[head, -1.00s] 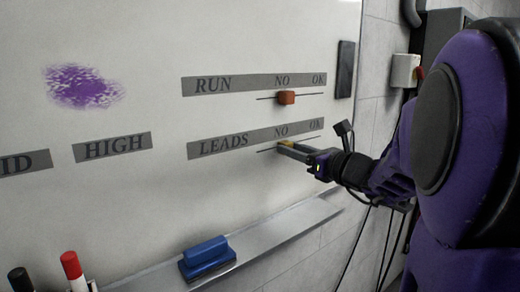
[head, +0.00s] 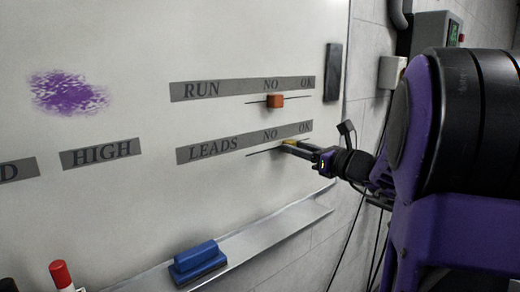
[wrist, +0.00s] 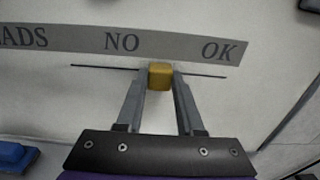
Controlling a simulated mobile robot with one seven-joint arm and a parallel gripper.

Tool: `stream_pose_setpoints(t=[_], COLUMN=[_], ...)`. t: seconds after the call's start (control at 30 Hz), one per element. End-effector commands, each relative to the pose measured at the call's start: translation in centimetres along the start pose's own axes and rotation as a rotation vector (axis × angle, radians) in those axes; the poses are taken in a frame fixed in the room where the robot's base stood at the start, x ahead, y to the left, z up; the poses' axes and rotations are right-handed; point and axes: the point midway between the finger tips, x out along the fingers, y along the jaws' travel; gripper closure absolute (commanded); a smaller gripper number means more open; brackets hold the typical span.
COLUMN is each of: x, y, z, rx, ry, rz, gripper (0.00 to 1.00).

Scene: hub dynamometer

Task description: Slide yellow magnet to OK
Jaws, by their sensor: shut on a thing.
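The yellow magnet (wrist: 160,76) sits on a thin black line under the LEADS strip (wrist: 180,45) on the whiteboard. In the wrist view it is between the words NO and OK, a little nearer NO. My gripper (wrist: 160,80) is shut on the magnet, one finger on each side. In the head view the magnet (head: 288,142) is small and partly hidden by my gripper (head: 291,144). The OK mark (head: 304,127) is up and to the right of it.
An orange-red magnet (head: 275,101) sits on the line under the RUN strip (head: 240,88) above. A black bar (head: 332,72) is at the board's right edge. Below are a ledge (head: 270,228), a blue eraser (head: 198,262) and a red-capped marker (head: 61,274).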

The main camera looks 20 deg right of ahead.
Motion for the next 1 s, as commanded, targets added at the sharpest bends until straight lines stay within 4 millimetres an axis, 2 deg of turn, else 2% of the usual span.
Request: stream_pose_setpoints(t=[0.1,0.3,0.43,0.73,0.77,0.9,0.93,1.0], x=[0.1,0.1,0.1,0.0,0.0,0.0,0.0,0.0], y=[-3.1,-6.7,-7.7,-7.9,-7.9,-7.9,-7.9,-7.8], z=[0.3,0.3,0.2,0.2,0.2,0.2,0.2,0.1], rx=[0.001,0.001,0.000,-0.002,-0.002,-0.002,-0.002,-0.001], ry=[-0.001,-0.002,-0.002,-0.003,-0.003,-0.003,-0.002,-0.002], rz=[-0.002,-0.001,0.000,-0.003,-0.004,-0.004,-0.003,-0.002], gripper=[1.00,1.00,1.00,1.00,0.62,0.37,0.32,0.32])
